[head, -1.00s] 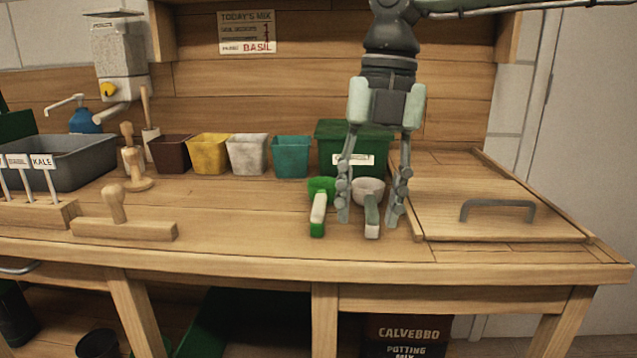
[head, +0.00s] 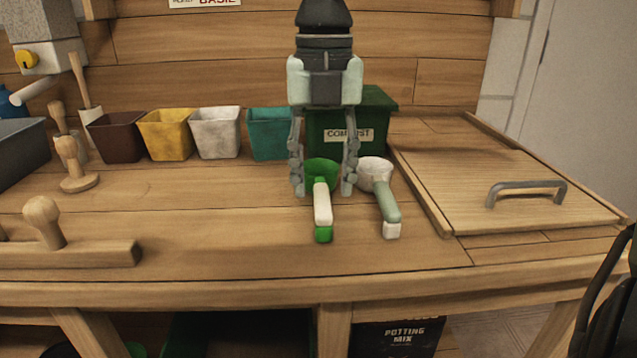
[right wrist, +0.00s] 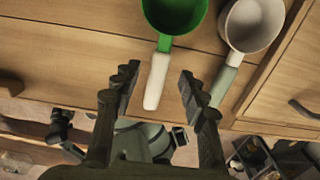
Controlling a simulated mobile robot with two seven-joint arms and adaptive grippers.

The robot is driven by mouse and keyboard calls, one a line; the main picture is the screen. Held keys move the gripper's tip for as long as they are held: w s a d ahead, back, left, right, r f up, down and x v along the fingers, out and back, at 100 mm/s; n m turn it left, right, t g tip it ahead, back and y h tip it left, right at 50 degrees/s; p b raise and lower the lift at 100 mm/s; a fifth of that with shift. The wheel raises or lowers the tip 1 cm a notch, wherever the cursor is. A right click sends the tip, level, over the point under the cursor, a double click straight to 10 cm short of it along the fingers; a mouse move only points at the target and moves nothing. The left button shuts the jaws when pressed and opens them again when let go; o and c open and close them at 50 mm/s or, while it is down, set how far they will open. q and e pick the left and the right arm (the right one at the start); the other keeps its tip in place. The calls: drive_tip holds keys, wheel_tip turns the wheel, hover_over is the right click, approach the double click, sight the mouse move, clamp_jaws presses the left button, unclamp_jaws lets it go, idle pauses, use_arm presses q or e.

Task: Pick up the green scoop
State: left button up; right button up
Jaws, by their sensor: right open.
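The green scoop (head: 322,180) lies on the bench in front of the compost box, its white handle with a green end pointing to the front edge. It also shows in the right wrist view (right wrist: 174,14), with its white handle between and beyond the fingertips. My right gripper (head: 322,190) is open, its fingers on either side of the green scoop in the head view. No finger visibly touches the scoop. A white scoop (head: 375,173) with a grey-green handle lies just right of it, close to the right finger. My left gripper does not show.
The green compost box (head: 380,108) stands right behind the gripper. A row of teal (head: 268,135), white (head: 215,133), yellow (head: 165,135) and brown pots stands to the left. A wooden board with a grey handle (head: 526,190) lies at right. The bench front is clear between the wooden tamper (head: 70,252) and the scoops.

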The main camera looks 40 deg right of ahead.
sight(321, 190)
wheel_tip(321, 190, down, 3)
drive_tip(key=shift+w+f, duration=0.1)
drive_tip(key=shift+f, duration=0.05)
drive_tip(key=shift+c, duration=0.2)
clamp_jaws()
